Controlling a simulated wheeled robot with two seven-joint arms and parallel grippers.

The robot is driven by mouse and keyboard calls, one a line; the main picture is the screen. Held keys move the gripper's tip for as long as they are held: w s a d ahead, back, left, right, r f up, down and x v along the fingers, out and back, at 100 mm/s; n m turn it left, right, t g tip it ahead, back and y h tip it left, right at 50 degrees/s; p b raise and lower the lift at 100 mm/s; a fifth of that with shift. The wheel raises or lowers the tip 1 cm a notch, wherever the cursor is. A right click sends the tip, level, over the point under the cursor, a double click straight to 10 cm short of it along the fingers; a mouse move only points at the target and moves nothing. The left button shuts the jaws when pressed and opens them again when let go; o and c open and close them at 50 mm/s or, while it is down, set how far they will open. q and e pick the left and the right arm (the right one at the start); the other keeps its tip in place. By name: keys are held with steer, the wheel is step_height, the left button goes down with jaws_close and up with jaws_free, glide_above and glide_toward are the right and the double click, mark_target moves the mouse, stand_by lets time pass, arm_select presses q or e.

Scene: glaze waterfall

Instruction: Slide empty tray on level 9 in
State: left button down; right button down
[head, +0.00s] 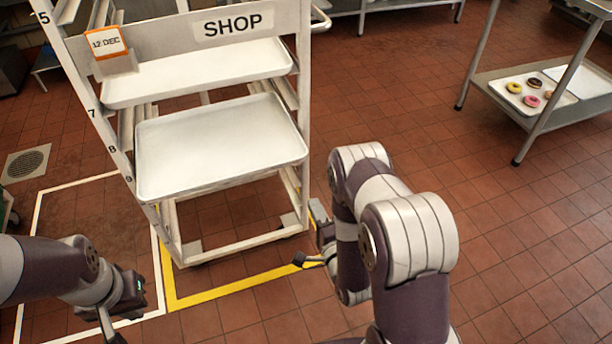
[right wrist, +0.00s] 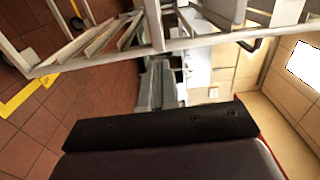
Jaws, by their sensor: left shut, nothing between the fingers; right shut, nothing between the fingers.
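An empty white tray (head: 220,145) sits in the lower part of the white rack (head: 177,228), its front edge reaching toward me past the numbered left post. The mark 9 stands on that post near the tray's front left corner. Another white tray (head: 195,72) lies on a higher level, also empty where visible. My left gripper (head: 112,328) is low at the left, apart from the rack, shut and empty. My right gripper (head: 308,261) is shut and empty beside the rack's lower right side, below the tray's level. My forearm partly hides it.
The rack bears a SHOP sign (head: 233,24) and a 12 DEC card (head: 105,42). Yellow floor tape (head: 240,287) runs around its foot. A side table (head: 490,82) at the right holds a tray of donuts (head: 515,87). The tiled floor between is clear.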

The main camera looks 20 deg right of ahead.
steer(key=b, duration=0.2)
glide_toward(283, 147)
steer(key=shift+s+r, duration=0.45)
steer(key=shift+r, duration=0.35)
steer(key=w+b, duration=0.5)
steer(key=w, duration=0.5)
steer(key=shift+w+f, duration=0.15)
steer(key=shift+w, duration=0.3)
